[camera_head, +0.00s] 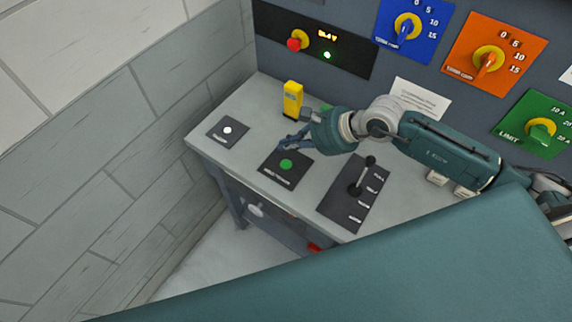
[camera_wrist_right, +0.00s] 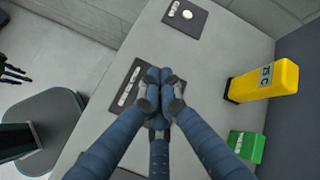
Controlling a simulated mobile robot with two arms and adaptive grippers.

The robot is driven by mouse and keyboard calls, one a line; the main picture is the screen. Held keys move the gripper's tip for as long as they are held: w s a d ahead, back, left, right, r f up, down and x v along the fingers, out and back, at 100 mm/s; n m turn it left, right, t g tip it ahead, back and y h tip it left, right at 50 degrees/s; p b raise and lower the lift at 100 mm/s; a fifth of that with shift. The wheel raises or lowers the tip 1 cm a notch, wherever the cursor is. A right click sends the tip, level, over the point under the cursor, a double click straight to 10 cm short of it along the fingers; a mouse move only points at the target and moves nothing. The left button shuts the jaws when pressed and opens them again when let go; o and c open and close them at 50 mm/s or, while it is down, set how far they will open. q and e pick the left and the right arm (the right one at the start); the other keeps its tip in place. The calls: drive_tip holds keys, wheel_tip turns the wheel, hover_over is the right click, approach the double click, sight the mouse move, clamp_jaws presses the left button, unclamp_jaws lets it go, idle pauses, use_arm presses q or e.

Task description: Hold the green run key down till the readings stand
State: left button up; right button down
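The green run key (camera_head: 286,164) is a round button on a dark labelled plate (camera_head: 271,175) on the grey bench. My right gripper (camera_head: 284,149) hangs just behind the key in the head view, and the key shows clear of it. In the right wrist view its blue fingers (camera_wrist_right: 158,88) are drawn together over the labelled plate (camera_wrist_right: 128,92) and hide the key; nothing shows between them. The readout (camera_head: 327,35) glows yellow, its digits too small to read surely. A dark fingered shape (camera_wrist_right: 13,72) at the wrist view's left edge may be my left gripper.
A yellow handheld device (camera_head: 292,99) stands behind the gripper, with a green block (camera_wrist_right: 246,147) near it. A plate with a white button (camera_head: 227,130) lies left, a black lever plate (camera_head: 355,193) right. A red knob (camera_head: 297,41) and coloured dials are on the back panel.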

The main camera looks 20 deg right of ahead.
sight(288, 165)
wheel_tip(288, 165, down, 6)
drive_tip(key=b, duration=0.3)
drive_tip(key=shift+r, duration=0.25)
drive_tip(key=shift+f+b, duration=0.3)
drive_tip(key=shift+b, duration=0.25)
idle(0.5)
drive_tip(key=shift+f+b, duration=0.35)
drive_tip(key=shift+b, duration=0.2)
drive_tip(key=shift+s+f+b, duration=0.1)
drive_tip(key=shift+f+b, duration=0.5)
idle(3.4)
drive_tip(key=shift+r, duration=0.15)
idle(0.6)
drive_tip(key=shift+r+p, duration=0.4)
drive_tip(key=shift+r, duration=0.45)
